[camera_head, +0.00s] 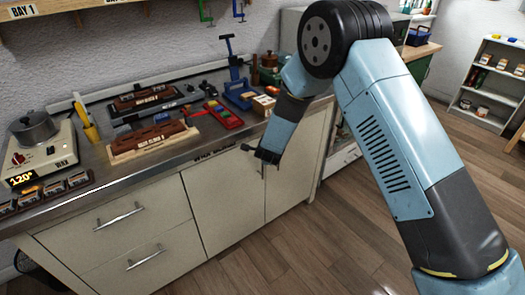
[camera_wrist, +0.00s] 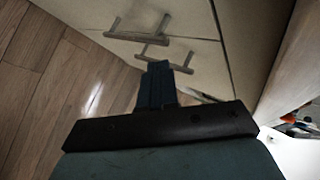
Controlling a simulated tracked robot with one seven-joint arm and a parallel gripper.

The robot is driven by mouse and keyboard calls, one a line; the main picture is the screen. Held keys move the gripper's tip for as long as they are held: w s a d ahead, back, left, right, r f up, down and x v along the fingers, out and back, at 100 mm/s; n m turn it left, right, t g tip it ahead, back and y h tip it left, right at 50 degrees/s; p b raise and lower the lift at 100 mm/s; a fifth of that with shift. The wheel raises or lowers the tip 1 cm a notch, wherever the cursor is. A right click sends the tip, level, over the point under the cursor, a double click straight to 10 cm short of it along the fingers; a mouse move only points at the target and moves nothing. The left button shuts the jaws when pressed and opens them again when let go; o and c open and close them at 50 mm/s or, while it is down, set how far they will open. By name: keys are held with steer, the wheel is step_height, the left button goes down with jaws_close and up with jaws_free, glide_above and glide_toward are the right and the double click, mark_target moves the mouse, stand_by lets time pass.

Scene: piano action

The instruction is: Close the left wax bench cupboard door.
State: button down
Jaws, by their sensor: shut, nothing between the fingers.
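The wax bench (camera_head: 110,188) runs along the wall in the head view, with a cream left cupboard door (camera_head: 222,200) right of the drawers. The left door looks flush, or nearly flush, with the bench front; a small gap cannot be ruled out. The right cupboard door (camera_head: 296,165) is beside it and looks shut. My gripper (camera_head: 260,154) is in front of the upper part of the doors, near their meeting edges, and hides part of them. Its shut fingers (camera_wrist: 160,82) are empty in the wrist view. I cannot tell whether they touch the door.
Two drawers with bar handles (camera_head: 120,216) are left of the doors. The worktop holds a wax heater with a pot (camera_head: 36,128), wooden blocks (camera_head: 152,140) and a red tray (camera_head: 224,115). The wooden floor (camera_head: 305,240) in front is clear. A white shelf (camera_head: 492,80) stands at far right.

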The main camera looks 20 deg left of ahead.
steer(key=s+d+r, duration=0.4)
steer(key=d+r, duration=0.3)
steer(key=d, duration=0.1)
steer(key=w+d+r+m+t+h, duration=0.1)
steer(key=w+d+r+m+h, duration=0.15)
steer(key=d+r+m, duration=0.4)
steer(key=w+d+r+m+t+h, duration=0.1)
steer(key=w+d+r+m, duration=0.2)
steer(key=d+r+m, duration=0.4)
steer(key=s+d+r+m+g+h, duration=0.1)
steer(key=s+d+r+m+h, duration=0.1)
steer(key=d+r+m, duration=0.7)
steer(key=s+d+r+m+h, duration=0.25)
steer(key=d+r+m, duration=0.3)
steer(key=d, duration=0.65)
steer(key=s+d+r+m+g, duration=0.2)
steer(key=s+d+m, duration=0.4)
steer(key=m, duration=0.2)
steer(key=s+d+r+m+g, duration=0.1)
steer(key=s+d+r+m, duration=0.2)
steer(key=s+d+m, duration=0.35)
steer(key=s+r+m+g+y, duration=0.1)
steer(key=s+m+y, duration=0.3)
steer(key=s+m, duration=1.2)
steer(key=shift+s+a+r, duration=0.25)
steer(key=shift+a, duration=0.1)
